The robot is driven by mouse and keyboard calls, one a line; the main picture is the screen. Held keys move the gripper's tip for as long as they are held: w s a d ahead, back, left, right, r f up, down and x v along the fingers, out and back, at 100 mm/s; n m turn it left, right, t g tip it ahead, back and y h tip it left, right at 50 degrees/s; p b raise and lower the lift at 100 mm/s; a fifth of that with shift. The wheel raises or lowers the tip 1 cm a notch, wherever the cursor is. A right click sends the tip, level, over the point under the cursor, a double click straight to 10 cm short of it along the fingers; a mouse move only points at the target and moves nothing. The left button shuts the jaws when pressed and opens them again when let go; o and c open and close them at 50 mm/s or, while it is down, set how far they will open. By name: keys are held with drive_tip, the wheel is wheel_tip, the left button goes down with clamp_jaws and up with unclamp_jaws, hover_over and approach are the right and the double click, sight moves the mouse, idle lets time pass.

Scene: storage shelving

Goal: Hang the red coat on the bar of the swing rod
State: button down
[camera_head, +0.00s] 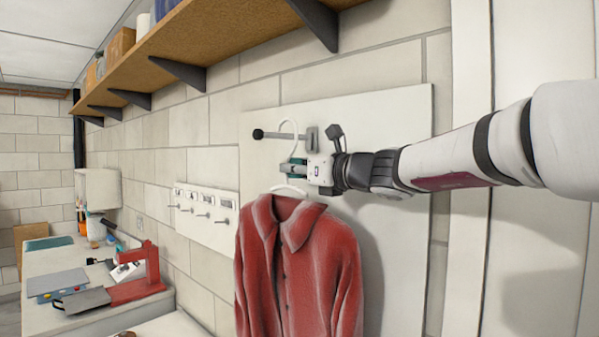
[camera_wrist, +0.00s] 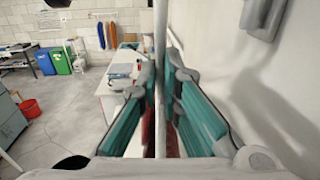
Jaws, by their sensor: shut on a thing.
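The red coat (camera_head: 290,265) hangs upright on a white hanger (camera_head: 289,188) in the head view. My gripper (camera_head: 288,168) is shut on the hanger's neck, just above the collar. The swing rod (camera_head: 285,135) is a thin grey bar with a black knob at its left end, on a white wall panel. The hanger's hook rises across the bar, its curved top above it; I cannot tell whether it rests on the bar or is in front. In the wrist view the hanger's stem (camera_wrist: 160,45) stands between my teal fingers, with slivers of coat (camera_wrist: 172,140) below.
A wooden shelf (camera_head: 215,35) with dark brackets runs above the rod. A panel of small hooks (camera_head: 208,215) is on the wall to the left. A white bench (camera_head: 75,265) with a red device (camera_head: 140,280) is at lower left. Open floor (camera_wrist: 75,125) shows in the wrist view.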

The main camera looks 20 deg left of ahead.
drive_tip(key=shift+w+a+r, duration=0.1)
drive_tip(key=shift+a+r, duration=0.05)
drive_tip(key=shift+a, duration=0.3)
drive_tip(key=shift+f+b, duration=0.85)
drive_tip(key=shift+f, duration=0.15)
